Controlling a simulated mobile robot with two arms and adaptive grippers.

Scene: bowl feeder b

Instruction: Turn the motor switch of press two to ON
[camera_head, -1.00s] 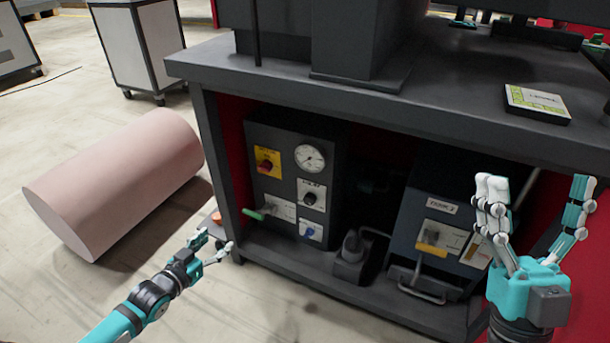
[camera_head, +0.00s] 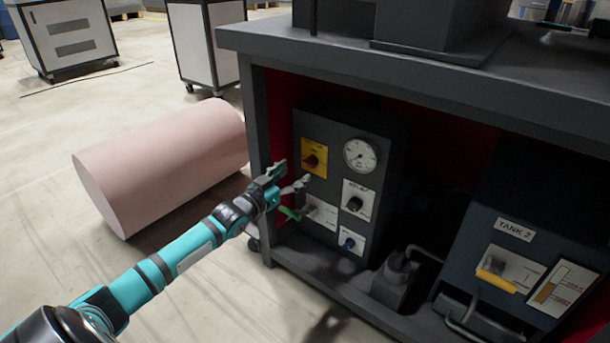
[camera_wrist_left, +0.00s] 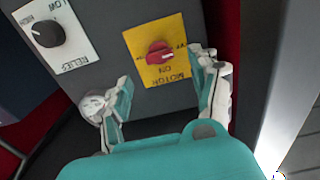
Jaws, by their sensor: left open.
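The motor switch (camera_head: 312,160) is a red knob on a yellow plate at the upper left of the dark control panel. In the left wrist view the red knob (camera_wrist_left: 160,54) lies ahead, between the lines of my two fingers. Its bar lies roughly crosswise there, and the plate reads MOTOR and ON, with another marking partly hidden by a finger. My left gripper (camera_head: 292,175) is open and empty, just in front of the panel, low and left of the knob in the head view. No contact with the knob is visible. My right gripper is out of view.
The panel also carries a gauge (camera_head: 360,155), a black relief knob (camera_head: 354,203), a blue knob (camera_head: 348,243) and a green-handled lever (camera_head: 290,213). The bench top (camera_head: 420,85) overhangs it and a bench leg stands left. A pink cylinder (camera_head: 165,165) lies on the floor.

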